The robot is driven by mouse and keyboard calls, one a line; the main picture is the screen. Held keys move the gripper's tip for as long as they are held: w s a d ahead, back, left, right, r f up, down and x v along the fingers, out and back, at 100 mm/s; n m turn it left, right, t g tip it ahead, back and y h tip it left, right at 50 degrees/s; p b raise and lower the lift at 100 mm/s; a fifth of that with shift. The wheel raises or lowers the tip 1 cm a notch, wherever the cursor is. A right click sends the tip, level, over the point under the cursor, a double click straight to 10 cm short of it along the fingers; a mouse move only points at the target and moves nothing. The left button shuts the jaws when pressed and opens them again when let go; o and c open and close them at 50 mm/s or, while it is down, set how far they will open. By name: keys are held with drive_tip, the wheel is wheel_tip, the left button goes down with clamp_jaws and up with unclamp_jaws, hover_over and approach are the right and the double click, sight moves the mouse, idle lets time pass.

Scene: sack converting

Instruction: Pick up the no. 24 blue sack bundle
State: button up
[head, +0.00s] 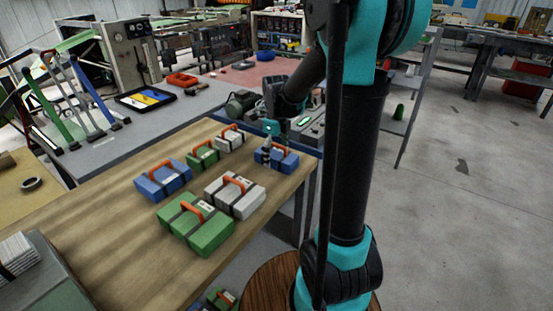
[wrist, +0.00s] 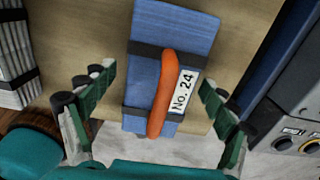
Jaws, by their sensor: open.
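The no. 24 blue sack bundle (wrist: 145,75) lies on the wooden table, with two dark straps, an orange handle (wrist: 163,98) and a white label (wrist: 181,92) reading "No. 24". In the head view, the bundle (head: 289,160) is at the table's right end, partly hidden by my gripper. My gripper (wrist: 155,95) is open, its fingers apart on either side of the bundle's handle end. In the head view my gripper (head: 267,153) is over the bundle's left part. I cannot tell whether the fingers touch it.
Another blue bundle (head: 163,181), green bundles (head: 198,228) (head: 203,156) and white bundles (head: 235,195) (head: 230,139) stand on the wooden table (head: 95,225). A grey control box (wrist: 298,100) is right of the bundle in the wrist view.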

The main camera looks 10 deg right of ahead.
drive_tip(key=shift+c, duration=0.5)
drive_tip(key=c, duration=1.2)
drive_tip(key=shift+r, duration=0.15)
